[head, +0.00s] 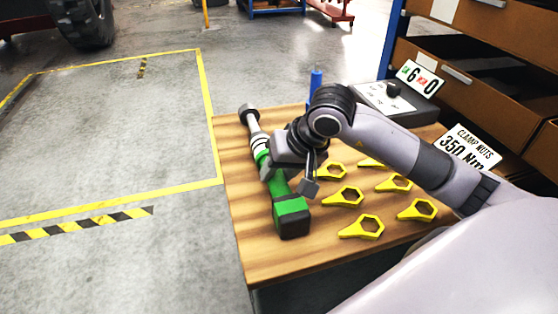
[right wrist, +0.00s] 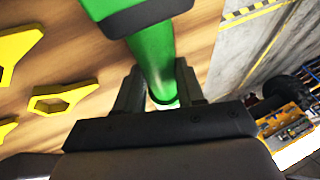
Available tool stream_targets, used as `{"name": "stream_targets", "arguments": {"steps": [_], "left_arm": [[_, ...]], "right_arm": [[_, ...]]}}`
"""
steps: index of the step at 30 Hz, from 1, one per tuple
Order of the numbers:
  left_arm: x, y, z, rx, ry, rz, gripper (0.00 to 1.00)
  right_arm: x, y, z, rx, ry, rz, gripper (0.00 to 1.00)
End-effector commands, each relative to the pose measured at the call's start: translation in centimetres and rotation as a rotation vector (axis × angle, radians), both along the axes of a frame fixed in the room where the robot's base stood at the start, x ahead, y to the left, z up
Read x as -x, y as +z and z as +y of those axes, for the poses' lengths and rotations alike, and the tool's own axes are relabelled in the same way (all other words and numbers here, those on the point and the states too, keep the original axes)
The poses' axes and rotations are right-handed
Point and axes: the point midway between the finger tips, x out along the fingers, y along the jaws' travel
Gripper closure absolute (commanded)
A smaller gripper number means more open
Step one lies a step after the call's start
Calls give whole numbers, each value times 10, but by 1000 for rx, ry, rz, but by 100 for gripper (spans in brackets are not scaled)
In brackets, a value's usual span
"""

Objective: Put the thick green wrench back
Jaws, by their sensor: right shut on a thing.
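The thick green wrench (head: 291,213) has a green body with a dark base and a grey-and-black head end. In the head view it lies along the left part of the wooden table, its head end toward the back. My right gripper (head: 268,172) is around its middle and shut on it. In the right wrist view the green body (right wrist: 152,58) runs between the two fingers (right wrist: 158,95). Whether the wrench rests on the table or is held slightly above it, I cannot tell. My left gripper is not in view.
Several yellow ring-shaped pieces (head: 343,196) lie on the wooden table (head: 270,262), right of the wrench. A grey box with a knob (head: 392,90), a number sign (head: 419,78) and a blue upright thing (head: 316,80) stand at the back. Shelves with bins (head: 462,92) are at right. Marked floor is at left.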

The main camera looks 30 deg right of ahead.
Motion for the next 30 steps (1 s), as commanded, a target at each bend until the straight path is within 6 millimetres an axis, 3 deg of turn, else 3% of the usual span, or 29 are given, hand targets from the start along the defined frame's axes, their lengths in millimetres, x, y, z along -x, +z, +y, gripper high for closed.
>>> {"name": "stream_targets", "arguments": {"steps": [10,11,12,13,24,30], "left_arm": [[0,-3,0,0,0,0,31],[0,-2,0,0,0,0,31],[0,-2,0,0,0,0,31],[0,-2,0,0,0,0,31],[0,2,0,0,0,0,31],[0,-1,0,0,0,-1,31]], "right_arm": [[-2,1,0,-3,-1,-11,100],[0,-2,0,0,0,-1,55],[0,-1,0,0,0,-1,42],[0,-1,0,0,0,-1,36],[0,2,0,0,-1,0,36],[14,30,-7,5,-1,-7,36]]}}
